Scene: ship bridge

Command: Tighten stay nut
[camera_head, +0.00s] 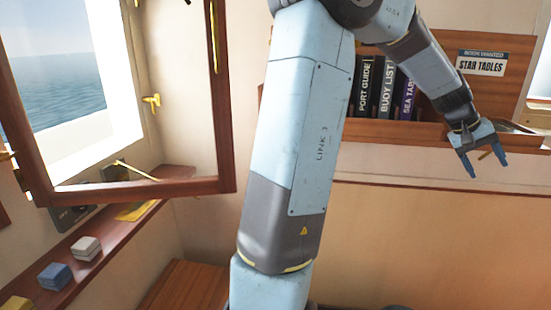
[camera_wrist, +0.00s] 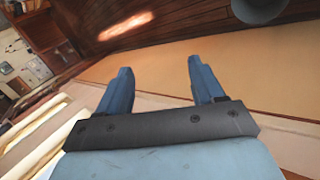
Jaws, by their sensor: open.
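A wood-framed window (camera_head: 226,110) stands swung open at the left in the head view. A thin yellow stay bar (camera_head: 137,171) runs near the bottom of its frame, above the sill. A yellow fitting (camera_head: 151,101) sits on the pale wall beside the opening. I cannot make out which small part is the stay nut. My gripper (camera_head: 489,171) is at the far right, below the bookshelf, well apart from the window. Its blue fingers are spread in the wrist view (camera_wrist: 158,66), with nothing held between them. The window stay does not show clearly in the wrist view.
A wooden ledge (camera_head: 105,225) at lower left holds a white block (camera_head: 87,248), a blue block (camera_head: 55,276) and a yellow block (camera_head: 17,303). A bookshelf (camera_head: 400,133) with several books is behind my arm. A "STAR TABLES" sign (camera_head: 481,63) hangs at right.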

